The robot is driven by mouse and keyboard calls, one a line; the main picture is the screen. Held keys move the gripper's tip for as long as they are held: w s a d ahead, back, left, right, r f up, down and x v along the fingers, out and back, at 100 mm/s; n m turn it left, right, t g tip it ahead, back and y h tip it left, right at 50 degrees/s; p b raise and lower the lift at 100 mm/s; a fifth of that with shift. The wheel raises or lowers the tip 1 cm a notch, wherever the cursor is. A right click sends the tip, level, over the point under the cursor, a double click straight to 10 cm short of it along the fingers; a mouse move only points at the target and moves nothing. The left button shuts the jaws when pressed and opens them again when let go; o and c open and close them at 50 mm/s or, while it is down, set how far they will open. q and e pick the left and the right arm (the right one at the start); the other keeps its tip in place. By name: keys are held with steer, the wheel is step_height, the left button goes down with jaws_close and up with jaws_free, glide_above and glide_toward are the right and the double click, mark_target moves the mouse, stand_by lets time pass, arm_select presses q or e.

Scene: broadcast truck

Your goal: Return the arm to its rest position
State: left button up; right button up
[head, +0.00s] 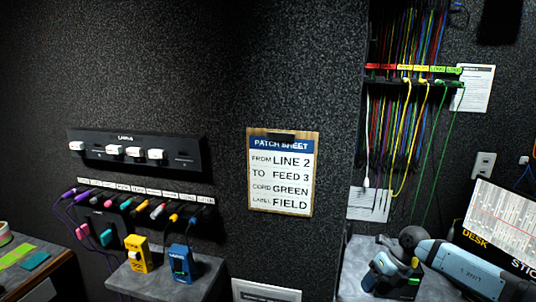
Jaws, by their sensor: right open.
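My right arm (450,262) comes in from the lower right corner, pale blue and grey. My right gripper (392,280) is at its end, dark and low over the grey surface at the right. Its jaws are open, and I see no object held between them. Whether it touches the surface I cannot tell. My left gripper is not in view.
A grey ledge (352,257) lies under the right gripper. A sheet-covered screen or board (497,222) stands close to the right arm. Cords hang from a patch panel (390,75) above, including a green cord (420,165). A patch sheet (282,172) hangs mid-wall. Yellow (138,254) and blue (181,264) devices stand at left.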

steer(key=s+a+r+m+t+y+p, duration=0.15)
steer(key=s+a+m+t+y, duration=0.4)
steer(key=a, duration=0.55)
steer(key=s+a+r+m+t+y+p, duration=0.1)
steer(key=s+a+m+t+y+p, duration=0.15)
steer(key=s+a+m+y, duration=0.5)
steer(key=s+d+f+m+t+h+p, duration=0.1)
steer(key=s+d+f+m+h+p, duration=0.1)
steer(key=s+d+f+m+h, duration=0.2)
steer(key=s+d+f+m+t+h+p, duration=0.2)
steer(key=s+d+f+m+h, duration=0.3)
steer(key=s+m+h, duration=0.6)
steer(key=s+m+p, duration=0.1)
steer(key=s+m, duration=0.5)
steer(key=m, duration=0.1)
steer(key=shift+s, duration=0.25)
steer(key=shift+d, duration=0.1)
